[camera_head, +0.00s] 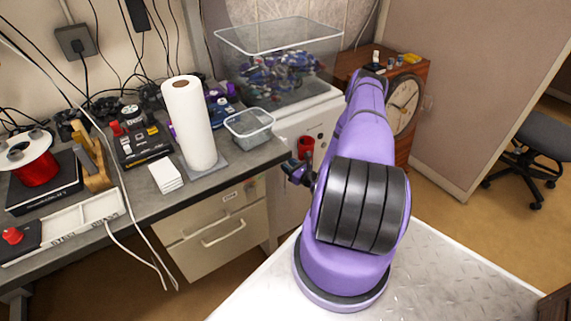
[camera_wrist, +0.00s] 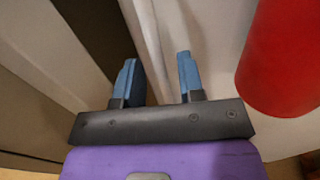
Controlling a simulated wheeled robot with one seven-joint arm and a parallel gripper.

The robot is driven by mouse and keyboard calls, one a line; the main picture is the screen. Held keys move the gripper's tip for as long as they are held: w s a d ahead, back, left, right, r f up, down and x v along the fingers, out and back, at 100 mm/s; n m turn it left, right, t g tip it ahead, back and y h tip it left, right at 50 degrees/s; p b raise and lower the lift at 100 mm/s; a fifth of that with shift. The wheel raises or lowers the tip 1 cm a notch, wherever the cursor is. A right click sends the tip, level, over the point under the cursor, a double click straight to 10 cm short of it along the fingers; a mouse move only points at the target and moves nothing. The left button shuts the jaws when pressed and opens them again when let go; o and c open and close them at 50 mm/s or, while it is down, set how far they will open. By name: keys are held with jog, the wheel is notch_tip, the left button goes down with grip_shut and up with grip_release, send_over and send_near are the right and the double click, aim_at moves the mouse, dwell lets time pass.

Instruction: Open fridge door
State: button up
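The white fridge (camera_head: 304,112) stands at the right end of the desk, under a clear plastic bin. Its front is partly hidden by my purple arm. In the wrist view my gripper (camera_wrist: 160,78) is open, with two blue fingers apart. Pale upright panels and edges (camera_wrist: 150,35) lie beyond and between the fingertips; I cannot tell whether the fingers touch them or which one is the door's edge. In the head view dark parts show beside the arm at the fridge's front, but the fingers cannot be made out clearly. No fridge handle is clearly visible.
A red cylinder (camera_wrist: 283,60) is close to the right of my fingers; a red object (camera_head: 306,147) also shows at the fridge front. The desk drawers (camera_head: 215,229) are to the left. A wooden cabinet with a clock (camera_head: 403,104) stands to the right.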

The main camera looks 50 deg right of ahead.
jog(key=shift+w, duration=0.9)
grip_shut()
